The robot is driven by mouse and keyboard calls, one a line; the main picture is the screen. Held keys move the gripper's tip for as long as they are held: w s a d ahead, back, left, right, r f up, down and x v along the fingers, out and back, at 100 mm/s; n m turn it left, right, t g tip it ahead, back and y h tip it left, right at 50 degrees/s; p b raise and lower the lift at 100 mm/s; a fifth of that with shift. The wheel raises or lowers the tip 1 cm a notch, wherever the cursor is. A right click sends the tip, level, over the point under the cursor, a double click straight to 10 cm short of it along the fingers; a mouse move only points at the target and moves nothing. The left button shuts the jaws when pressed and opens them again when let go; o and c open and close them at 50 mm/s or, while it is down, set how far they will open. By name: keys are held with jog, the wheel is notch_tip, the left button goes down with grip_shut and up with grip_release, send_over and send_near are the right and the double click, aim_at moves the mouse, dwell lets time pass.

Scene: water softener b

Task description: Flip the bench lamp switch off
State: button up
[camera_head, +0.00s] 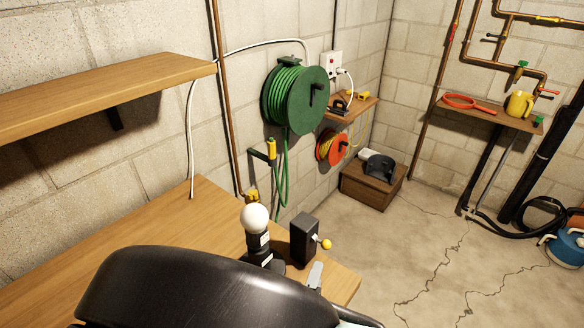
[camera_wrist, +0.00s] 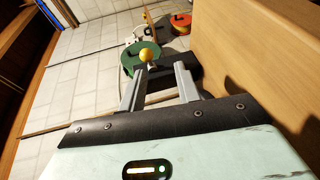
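The bench lamp has a round white bulb (camera_head: 255,218) on a dark base at the bench's right end. Beside it stands a black switch box (camera_head: 304,238). Its lever ends in a yellow knob (camera_head: 326,244) on the right side, pointing out over the bench edge. In the wrist view the yellow knob (camera_wrist: 149,55) shows just beyond and between my fingertips. My gripper (camera_wrist: 159,73) is open, with two grey fingers apart and nothing between them. In the head view a grey finger (camera_head: 315,275) shows just below the box; my dark arm hides the rest. I cannot tell whether anything touches.
The wooden bench (camera_head: 190,230) runs along the left wall under a shelf (camera_head: 100,90). In the wrist view a wooden surface (camera_wrist: 262,60) fills the right, close to the gripper. A green hose reel (camera_head: 305,100) hangs behind. The floor (camera_head: 370,260) right of the bench is clear.

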aim_at(325, 249)
jog(key=shift+s+a+r+n+t+h, duration=0.15)
jog(key=shift+s+r+n+t+h, duration=0.15)
jog(key=shift+r+n+t, duration=0.4)
jog(key=shift+m, duration=0.3)
jog(key=shift+b+x, duration=0.3)
jog(key=shift+x, duration=3.6)
jog(key=shift+f, duration=0.2)
jog(key=c, duration=0.5)
